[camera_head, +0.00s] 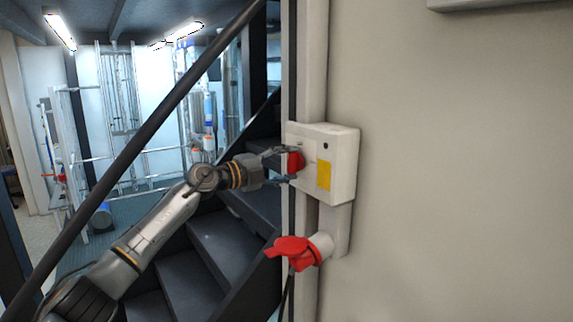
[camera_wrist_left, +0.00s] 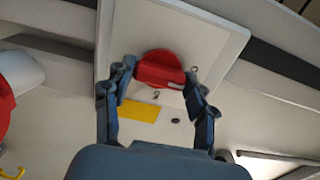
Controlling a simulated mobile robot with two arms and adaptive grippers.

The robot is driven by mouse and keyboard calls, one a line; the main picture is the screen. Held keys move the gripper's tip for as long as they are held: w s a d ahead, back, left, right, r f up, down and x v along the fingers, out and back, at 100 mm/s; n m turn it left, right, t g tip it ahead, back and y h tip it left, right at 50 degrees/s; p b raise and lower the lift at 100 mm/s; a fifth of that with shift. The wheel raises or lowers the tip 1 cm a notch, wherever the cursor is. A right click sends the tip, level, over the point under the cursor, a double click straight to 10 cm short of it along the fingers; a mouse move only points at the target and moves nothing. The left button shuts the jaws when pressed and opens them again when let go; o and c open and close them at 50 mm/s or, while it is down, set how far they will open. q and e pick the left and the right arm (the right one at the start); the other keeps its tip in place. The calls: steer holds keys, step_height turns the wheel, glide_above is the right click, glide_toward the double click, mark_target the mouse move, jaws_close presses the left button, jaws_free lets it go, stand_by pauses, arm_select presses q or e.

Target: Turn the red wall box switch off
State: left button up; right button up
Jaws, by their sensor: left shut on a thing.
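The white wall box (camera_head: 341,155) is fixed on the wall edge in the head view, with a yellow label on its face. Its red switch (camera_head: 295,162) is on the left side of the box. My left gripper (camera_head: 290,163) reaches in from the left and is shut on the red switch. In the left wrist view the red switch (camera_wrist_left: 160,69) sits between the two fingers of my left gripper (camera_wrist_left: 160,80), against the white box (camera_wrist_left: 225,45). A pale mark shows on the switch's edge. My right gripper is not in view.
Dark stairs (camera_head: 215,245) and a black handrail (camera_head: 130,150) lie behind my left arm.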

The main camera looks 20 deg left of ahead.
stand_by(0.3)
arm_select(q)
steer(key=o, duration=1.2)
steer(key=shift+c, duration=0.2)
steer(key=shift+a, duration=0.1)
steer(key=v, duration=1.1)
steer(key=shift+s+a, duration=0.25)
steer(key=shift+s, duration=0.1)
